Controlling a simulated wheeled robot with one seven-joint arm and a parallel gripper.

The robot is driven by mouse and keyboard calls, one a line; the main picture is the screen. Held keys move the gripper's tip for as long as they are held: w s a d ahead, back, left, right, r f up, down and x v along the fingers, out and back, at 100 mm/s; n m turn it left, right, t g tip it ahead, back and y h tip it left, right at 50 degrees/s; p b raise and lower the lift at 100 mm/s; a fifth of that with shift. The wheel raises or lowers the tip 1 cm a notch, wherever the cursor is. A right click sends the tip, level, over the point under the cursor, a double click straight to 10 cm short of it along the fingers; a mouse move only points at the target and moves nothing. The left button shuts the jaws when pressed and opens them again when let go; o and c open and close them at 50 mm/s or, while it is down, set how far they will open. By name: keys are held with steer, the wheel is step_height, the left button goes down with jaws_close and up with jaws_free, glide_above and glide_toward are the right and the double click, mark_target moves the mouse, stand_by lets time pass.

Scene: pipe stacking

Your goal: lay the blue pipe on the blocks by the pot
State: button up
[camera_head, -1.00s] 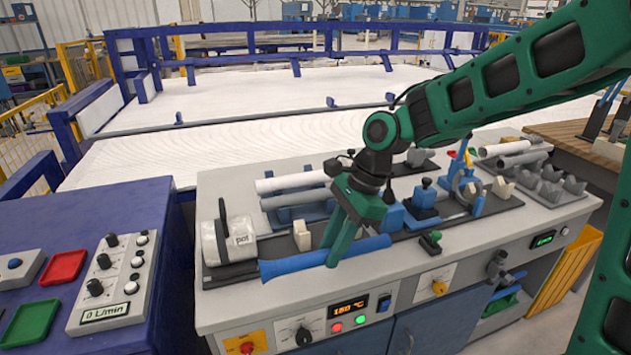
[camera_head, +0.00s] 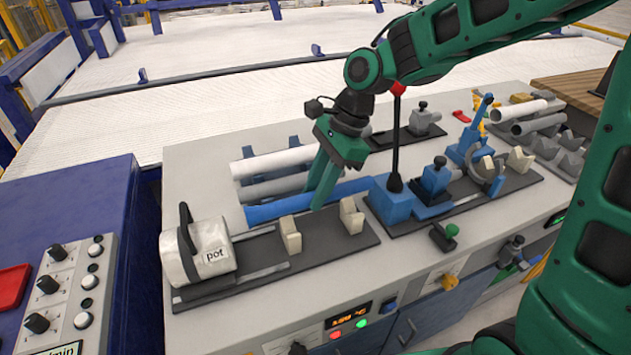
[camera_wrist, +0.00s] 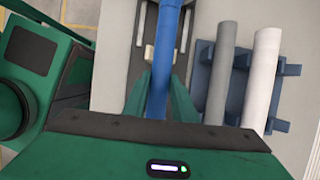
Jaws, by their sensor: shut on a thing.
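The blue pipe (camera_head: 275,209) is held roughly level behind the two cream blocks (camera_head: 290,235) (camera_head: 351,216), between them and the rack of pipes. My gripper (camera_head: 322,190) is shut on it near its middle. In the wrist view the blue pipe (camera_wrist: 167,45) runs lengthwise between my fingers, beside a cream block (camera_wrist: 149,53). The pipe's height over the bench is hard to tell. The white pot (camera_head: 197,252), with a dark handle, stands at the left end of the blocks' dark base plate.
A grey pipe (camera_head: 275,187) and a white pipe (camera_head: 275,162) lie on a blue rack behind the blue pipe. A blue fixture with a black lever (camera_head: 395,150) stands right of the blocks. More pipes (camera_head: 520,108) lie on grey supports at the far right.

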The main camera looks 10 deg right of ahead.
steer(key=shift+f, duration=2.95)
steer(key=o, duration=1.2)
steer(key=shift+c, duration=0.2)
